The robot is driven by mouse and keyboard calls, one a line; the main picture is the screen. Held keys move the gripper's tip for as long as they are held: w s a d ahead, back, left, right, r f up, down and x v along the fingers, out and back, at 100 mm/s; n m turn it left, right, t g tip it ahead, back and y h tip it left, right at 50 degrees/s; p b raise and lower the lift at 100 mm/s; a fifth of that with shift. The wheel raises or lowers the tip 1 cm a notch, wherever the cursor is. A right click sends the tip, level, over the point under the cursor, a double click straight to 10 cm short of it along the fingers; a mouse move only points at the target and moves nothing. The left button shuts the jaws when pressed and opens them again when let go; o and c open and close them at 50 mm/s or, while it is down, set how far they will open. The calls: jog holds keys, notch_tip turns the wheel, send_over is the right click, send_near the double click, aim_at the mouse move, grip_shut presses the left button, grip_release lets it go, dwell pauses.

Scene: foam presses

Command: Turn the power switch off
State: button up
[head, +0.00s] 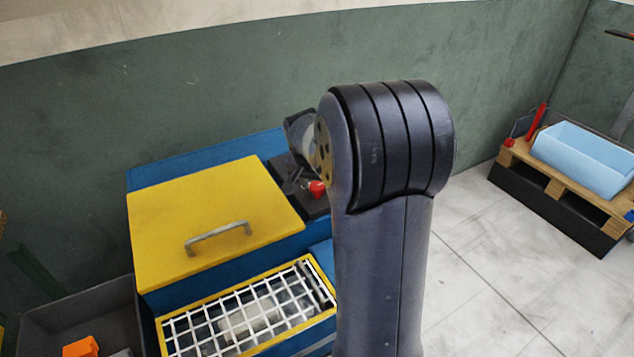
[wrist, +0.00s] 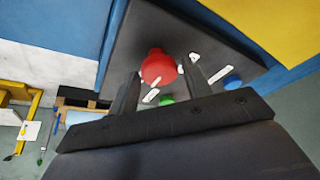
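A dark control panel (wrist: 150,35) carries a red knob (wrist: 158,67), a green button (wrist: 167,99) and a blue button (wrist: 233,82), with small white labels whose text is too small to read. I cannot read which control is the power switch. My gripper (wrist: 161,84) is open in the wrist view, its two fingers apart on either side of the red knob's lower part. I cannot tell whether they touch it. In the head view the red knob (head: 317,188) shows just left of my arm, which hides part of the panel.
The blue press has a yellow lid (head: 205,215) with a grey handle (head: 218,238) and a white wire grid (head: 240,318) in front. A dark bin (head: 75,310) with an orange block (head: 81,347) stands left. A pallet with a light blue box (head: 583,158) stands right; floor between is clear.

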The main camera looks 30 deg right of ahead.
jog(key=c, duration=0.7)
jog(key=n+y, duration=0.1)
jog(key=n, duration=0.2)
jog(key=shift+s+d+n+t, duration=0.1)
jog(key=shift+n+t, duration=0.2)
jog(key=shift+t, duration=0.1)
jog(key=n+y, duration=0.1)
jog(key=n, duration=0.1)
jog(key=shift+n+t, duration=0.3)
jog(key=shift+n, duration=0.1)
jog(key=n+y+b, duration=0.1)
jog(key=n, duration=0.2)
jog(key=n+y+b, duration=0.1)
jog(key=n, duration=0.2)
jog(key=shift+d+f+y, duration=0.1)
jog(key=shift+d+y, duration=0.1)
jog(key=shift+y, duration=0.1)
jog(key=n, duration=0.2)
jog(key=n+g+y+b, duration=0.1)
jog(key=n, duration=0.2)
jog(key=shift+d+n+g+y, duration=0.1)
jog(key=shift+n+g+y, duration=0.2)
